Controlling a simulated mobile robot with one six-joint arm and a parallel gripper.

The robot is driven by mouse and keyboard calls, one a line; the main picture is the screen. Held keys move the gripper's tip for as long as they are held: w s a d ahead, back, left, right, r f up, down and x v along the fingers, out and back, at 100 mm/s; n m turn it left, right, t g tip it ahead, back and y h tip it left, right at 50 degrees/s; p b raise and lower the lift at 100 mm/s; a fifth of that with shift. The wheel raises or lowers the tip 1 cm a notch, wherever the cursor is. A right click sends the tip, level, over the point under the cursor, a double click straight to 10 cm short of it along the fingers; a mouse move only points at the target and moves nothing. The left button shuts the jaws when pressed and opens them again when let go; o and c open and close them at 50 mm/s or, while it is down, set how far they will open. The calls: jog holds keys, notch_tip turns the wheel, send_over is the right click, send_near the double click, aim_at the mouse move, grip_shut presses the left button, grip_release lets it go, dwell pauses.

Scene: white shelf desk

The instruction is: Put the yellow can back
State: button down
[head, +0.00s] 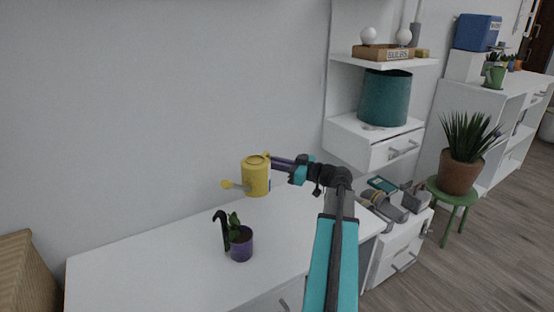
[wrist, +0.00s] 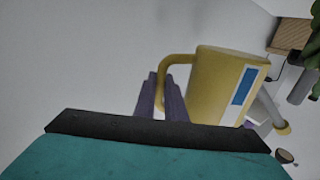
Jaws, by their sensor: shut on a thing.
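The yellow can (head: 257,178) is a watering can with a spout pointing left in the head view. It appears held above the rear of the white desk (head: 170,262), near the wall; the exact gap cannot be told. My gripper (head: 272,161) reaches it from the right. In the wrist view, the purple fingers (wrist: 164,98) of my gripper are shut on the handle of the can (wrist: 212,85). A blue patch shows on the can's side. The can looks roughly upright in the head view.
A purple pot with a plant (head: 240,244) stands on the desk in front of the can. At right are a teal bin (head: 385,98) on a drawer unit, a shelf with a wooden box (head: 382,53), and a potted plant (head: 460,165) on a green stool. The desk's left part is clear.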

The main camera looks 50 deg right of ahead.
jog(key=w+a+r+n+g+y+p, duration=0.2)
jog(key=a+r+p, duration=0.4)
jog(key=a+p, duration=0.5)
jog(key=w+a+r+n+g+y+p, duration=0.2)
jog(key=a+r+p, duration=0.5)
jog(key=a+p, duration=0.5)
jog(key=w+a+r+n+g+y+p, duration=0.2)
jog(key=a+r+p, duration=0.5)
jog(key=a, duration=1.5)
jog(key=w+n+y+p, duration=0.1)
jog(key=w+y+p, duration=0.1)
jog(key=y+p, duration=0.1)
jog(key=shift+w+a+r+g+p, duration=0.3)
jog(key=shift+g+p, duration=0.1)
jog(key=shift+p, duration=0.35)
jog(key=shift+s, duration=0.1)
